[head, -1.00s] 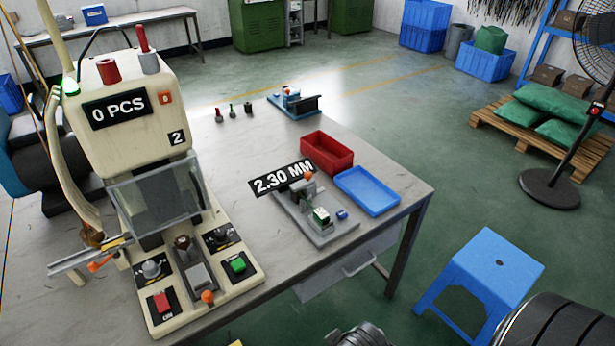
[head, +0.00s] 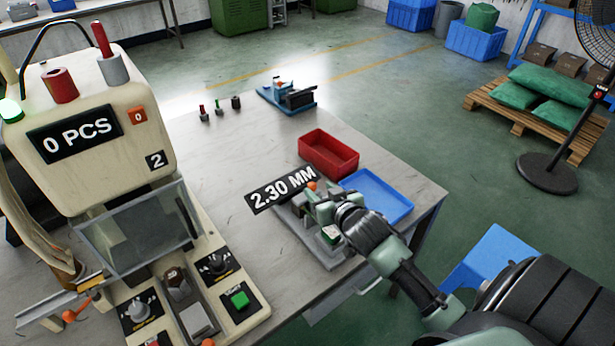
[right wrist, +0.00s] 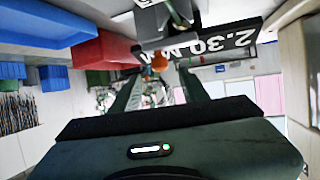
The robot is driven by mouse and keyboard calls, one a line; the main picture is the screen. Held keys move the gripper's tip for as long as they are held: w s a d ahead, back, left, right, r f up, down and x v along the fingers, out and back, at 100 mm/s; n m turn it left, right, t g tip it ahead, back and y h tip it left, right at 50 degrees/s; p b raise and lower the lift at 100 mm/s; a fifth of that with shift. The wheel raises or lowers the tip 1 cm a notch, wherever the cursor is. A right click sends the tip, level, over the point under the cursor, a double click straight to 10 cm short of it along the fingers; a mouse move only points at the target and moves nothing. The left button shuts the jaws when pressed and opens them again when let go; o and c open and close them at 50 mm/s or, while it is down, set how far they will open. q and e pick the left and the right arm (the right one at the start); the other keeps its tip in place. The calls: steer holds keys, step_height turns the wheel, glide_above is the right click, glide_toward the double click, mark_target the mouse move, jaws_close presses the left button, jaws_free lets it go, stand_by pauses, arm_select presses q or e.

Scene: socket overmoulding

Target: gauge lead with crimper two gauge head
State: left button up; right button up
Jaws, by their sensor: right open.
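The crimper marked 2 (head: 85,125) stands at the left, with a 0 PCS display and a clear guard. The gauge (head: 290,222) sits on the table with a black 2.30 MM display (head: 282,190) and an orange knob (head: 312,185). My right gripper (head: 318,203) is at the gauge and covers much of it. In the right wrist view the open fingers (right wrist: 160,85) point towards the orange knob (right wrist: 159,62); I cannot tell whether they touch anything. No lead can be made out. My left gripper is out of view.
A red bin (head: 328,155) and a blue tray (head: 377,196) lie just beyond the gauge. A blue-based fixture (head: 287,97) and several small plugs (head: 219,108) stand further back. The table's middle is clear. A blue stool (head: 490,258) stands at the right.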

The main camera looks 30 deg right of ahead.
mark_target(314, 185)
steer(key=x, duration=0.3)
steer(key=shift+w, duration=0.2)
steer(key=shift+x, duration=1.15)
steer(key=shift+w+f, duration=0.15)
steer(key=c, duration=0.9)
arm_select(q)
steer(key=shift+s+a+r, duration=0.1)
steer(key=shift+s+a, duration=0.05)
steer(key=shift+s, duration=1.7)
arm_select(e)
jaws_close()
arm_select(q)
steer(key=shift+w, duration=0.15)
